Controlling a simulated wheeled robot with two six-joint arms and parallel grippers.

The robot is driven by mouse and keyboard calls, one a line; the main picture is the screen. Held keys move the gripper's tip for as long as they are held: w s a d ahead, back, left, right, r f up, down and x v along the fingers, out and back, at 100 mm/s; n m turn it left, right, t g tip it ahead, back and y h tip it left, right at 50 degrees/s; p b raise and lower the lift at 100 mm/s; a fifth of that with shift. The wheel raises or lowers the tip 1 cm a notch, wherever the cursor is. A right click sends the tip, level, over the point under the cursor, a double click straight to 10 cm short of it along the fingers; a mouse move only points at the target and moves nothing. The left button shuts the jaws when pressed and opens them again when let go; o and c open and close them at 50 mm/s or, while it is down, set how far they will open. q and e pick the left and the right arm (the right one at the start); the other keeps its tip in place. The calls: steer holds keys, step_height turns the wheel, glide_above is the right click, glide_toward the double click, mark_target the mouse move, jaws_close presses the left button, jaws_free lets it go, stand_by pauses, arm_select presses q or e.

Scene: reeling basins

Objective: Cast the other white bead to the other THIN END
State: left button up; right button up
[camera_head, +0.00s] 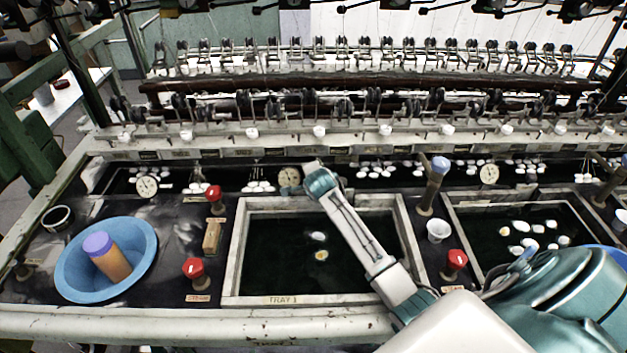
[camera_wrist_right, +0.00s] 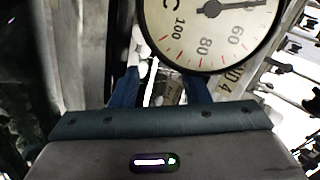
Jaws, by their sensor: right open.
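Tray 1 (camera_head: 232,262), a pale-framed basin of dark water, holds one white bead (camera_head: 317,236) and a second, yellowish one (camera_head: 321,255), apart from each other. My right gripper (camera_head: 313,170) is past the tray's far edge, beside a round dial gauge (camera_head: 289,178). In the right wrist view its two blue fingers (camera_wrist_right: 161,88) are spread, with the gauge (camera_wrist_right: 210,25) large above them. I see no bead between the fingers; a pale shape behind them is unclear. No THIN END label is readable. My left gripper is not in view.
Rows of white beads (camera_head: 259,186) lie in the far trough. A second basin (camera_head: 452,222) at right holds several beads. Red knobs (camera_head: 195,268) stand left of Tray 1. A blue bowl (camera_head: 70,282) holds an orange cylinder (camera_head: 112,263). A white cup (camera_head: 438,231) stands between basins.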

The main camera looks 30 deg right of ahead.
steer(key=shift+s+a+f, duration=0.1)
steer(key=shift+s+f, duration=0.2)
steer(key=shift+f, duration=0.2)
steer(key=shift+s+a+r, duration=0.2)
steer(key=shift+s+r, duration=0.1)
steer(key=b+v, duration=0.2)
steer(key=v, duration=0.8)
steer(key=shift+w+r, duration=0.2)
steer(key=shift+r, duration=0.15)
steer(key=shift+w+d+r, duration=0.1)
steer(key=shift+d, duration=0.05)
